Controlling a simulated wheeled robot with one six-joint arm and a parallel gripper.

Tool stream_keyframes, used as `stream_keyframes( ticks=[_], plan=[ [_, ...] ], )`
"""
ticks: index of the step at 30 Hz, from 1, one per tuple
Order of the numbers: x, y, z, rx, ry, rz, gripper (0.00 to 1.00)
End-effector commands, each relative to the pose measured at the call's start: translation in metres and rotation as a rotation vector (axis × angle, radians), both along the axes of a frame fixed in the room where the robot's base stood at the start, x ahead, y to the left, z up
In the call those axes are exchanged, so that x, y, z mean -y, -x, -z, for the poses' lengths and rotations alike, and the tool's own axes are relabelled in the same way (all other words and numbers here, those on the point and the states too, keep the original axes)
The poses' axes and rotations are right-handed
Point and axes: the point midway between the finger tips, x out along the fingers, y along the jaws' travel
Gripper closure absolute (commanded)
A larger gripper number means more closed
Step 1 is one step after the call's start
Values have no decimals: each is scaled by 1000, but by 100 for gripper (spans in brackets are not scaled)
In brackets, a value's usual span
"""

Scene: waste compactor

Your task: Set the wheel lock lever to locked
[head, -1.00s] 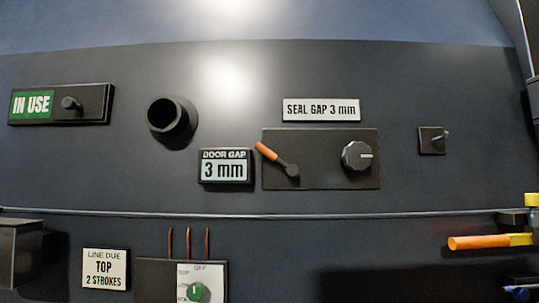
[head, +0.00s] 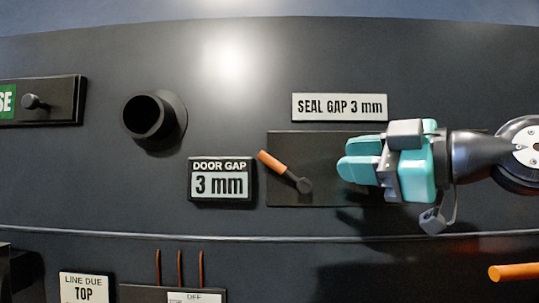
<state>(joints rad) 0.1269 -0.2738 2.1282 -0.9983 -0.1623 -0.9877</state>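A small lever with an orange handle (head: 277,164) and a dark round pivot sits on a dark plate (head: 300,143) under the "SEAL GAP 3 mm" sign. Its handle tilts up and to the left. No label says which lever is the wheel lock; another orange bar (head: 515,271) shows at the lower right edge. My gripper (head: 349,158), with teal fingers, reaches in from the right and points left, to the right of the small lever and apart from it in the picture. It hides the plate's black knob. I cannot tell how far the fingers are apart.
A "DOOR GAP 3 mm" display (head: 221,181) is left of the lever. A dark round tube (head: 152,117) sticks out farther left. A ledge (head: 240,236) runs below, with several thin reddish rods (head: 180,268) under it. The wall around the lever's handle is clear.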

Motion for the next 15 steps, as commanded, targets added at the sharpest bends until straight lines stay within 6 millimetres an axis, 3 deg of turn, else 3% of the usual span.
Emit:
stream_keyframes(
  ticks=[5,15],
  plan=[
    [-10,-22,-3,-9,1,20,71],
    [-66,-75,-3,-10,3,24,71]
  ],
)
